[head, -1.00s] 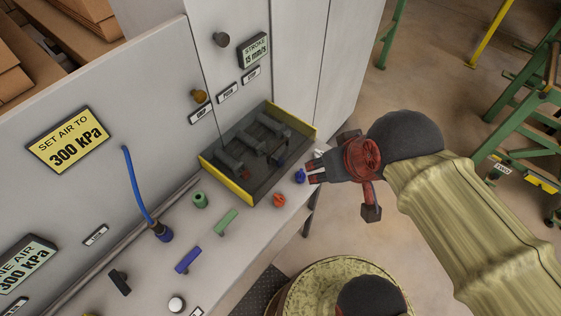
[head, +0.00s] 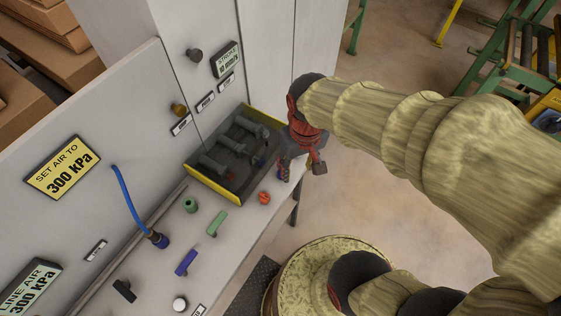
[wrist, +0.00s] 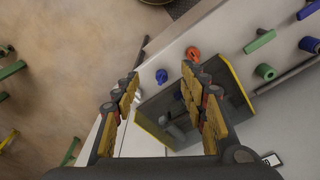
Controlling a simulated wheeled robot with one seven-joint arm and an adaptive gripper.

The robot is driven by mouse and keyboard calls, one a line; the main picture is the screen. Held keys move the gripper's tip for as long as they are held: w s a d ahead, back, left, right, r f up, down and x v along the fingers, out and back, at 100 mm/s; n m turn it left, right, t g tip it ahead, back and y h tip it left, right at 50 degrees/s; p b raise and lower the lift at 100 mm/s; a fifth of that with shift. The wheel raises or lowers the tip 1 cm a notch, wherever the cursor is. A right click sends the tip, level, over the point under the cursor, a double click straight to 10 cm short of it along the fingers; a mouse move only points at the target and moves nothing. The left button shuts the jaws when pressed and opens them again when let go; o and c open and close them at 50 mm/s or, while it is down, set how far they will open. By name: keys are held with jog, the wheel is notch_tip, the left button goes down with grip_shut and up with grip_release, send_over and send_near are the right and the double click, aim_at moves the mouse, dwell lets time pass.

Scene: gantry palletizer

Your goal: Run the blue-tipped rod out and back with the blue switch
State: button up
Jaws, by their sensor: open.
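The blue switch (wrist: 162,76) is a small blue knob on the pale bench top. In the wrist view it appears between the two spread fingers of my gripper (head: 285,171), with nothing gripped. In the head view my gripper hangs at the bench's right edge, over the switch and mostly hiding it. The dark tray with yellow edges (head: 215,190) beside it holds several grey cylinders with rods. A small bluish spot (head: 257,160) shows in the tray; I cannot tell for sure that it is the blue rod tip.
An orange knob (head: 264,197) stands close to the blue switch. A green knob (head: 190,204), a green bar (head: 217,222), a blue bar (head: 186,262) and a blue hose (head: 128,195) are further left. Open floor (head: 350,190) lies right of the bench.

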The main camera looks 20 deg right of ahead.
jog(key=shift+m+g, duration=0.6)
jog(key=shift+m, duration=0.2)
jog(key=w+f+p, duration=0.1)
jog(key=w+f, duration=0.4)
jog(key=w+f+p, duration=0.2)
jog(key=w+f, duration=0.3)
jog(key=f, duration=0.1)
jog(key=shift+w+f, duration=0.1)
jog(key=shift+f, duration=0.1)
notch_tip(320, 180, down, 7)
jog(key=shift+f, duration=0.2)
jog(key=shift+c, duration=1.1)
grip_shut()
